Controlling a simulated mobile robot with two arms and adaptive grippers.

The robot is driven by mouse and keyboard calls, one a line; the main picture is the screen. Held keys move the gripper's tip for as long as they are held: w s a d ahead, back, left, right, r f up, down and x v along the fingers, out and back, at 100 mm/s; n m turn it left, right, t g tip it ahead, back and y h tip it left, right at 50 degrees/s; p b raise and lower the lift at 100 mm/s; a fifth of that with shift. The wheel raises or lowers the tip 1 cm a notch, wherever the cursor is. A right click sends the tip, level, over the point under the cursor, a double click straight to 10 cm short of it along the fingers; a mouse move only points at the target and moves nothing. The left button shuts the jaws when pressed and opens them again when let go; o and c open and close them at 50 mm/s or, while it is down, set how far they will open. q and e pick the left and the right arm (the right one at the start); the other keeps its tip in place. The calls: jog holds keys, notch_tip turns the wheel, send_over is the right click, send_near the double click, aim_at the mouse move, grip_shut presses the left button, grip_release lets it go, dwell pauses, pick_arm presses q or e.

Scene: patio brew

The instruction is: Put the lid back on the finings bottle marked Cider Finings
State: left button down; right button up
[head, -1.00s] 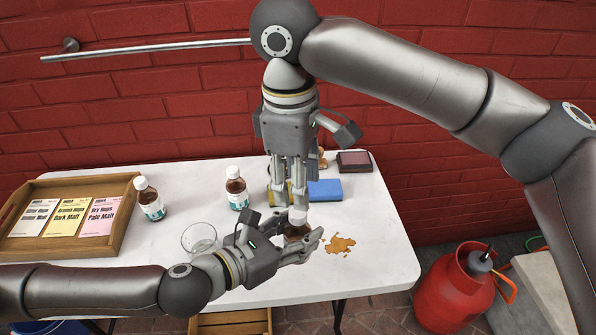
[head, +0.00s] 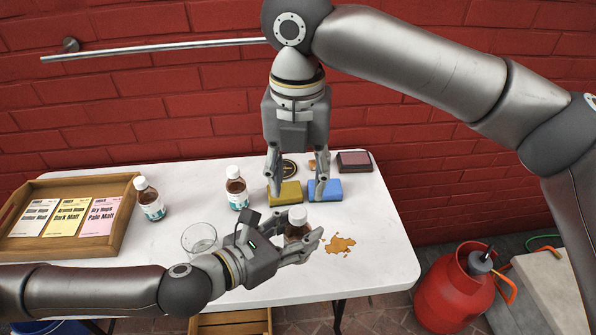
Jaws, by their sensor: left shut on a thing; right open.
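A small brown bottle (head: 296,231) is held upright at the front of the table by my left gripper (head: 303,246), whose fingers are shut around it. A white lid (head: 297,214) sits on top of this bottle; its label is hidden by the fingers. My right gripper (head: 297,190) is open and empty, pointing down above and slightly behind the lid, apart from it. Two more brown bottles with white lids stand on the table, one in the middle (head: 236,190) and one at the left (head: 149,200). Their labels are too small to read.
A drinking glass (head: 199,240) stands left of my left gripper. A yellow sponge (head: 287,191) and a blue sponge (head: 331,190) lie behind the held bottle. A brown spill (head: 341,244) is to its right. A wooden tray (head: 124,220) with seed-like packets is at left.

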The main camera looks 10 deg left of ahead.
aim_at(298, 211)
jog(key=shift+n, duration=1.3)
jog(key=shift+f, duration=3.95)
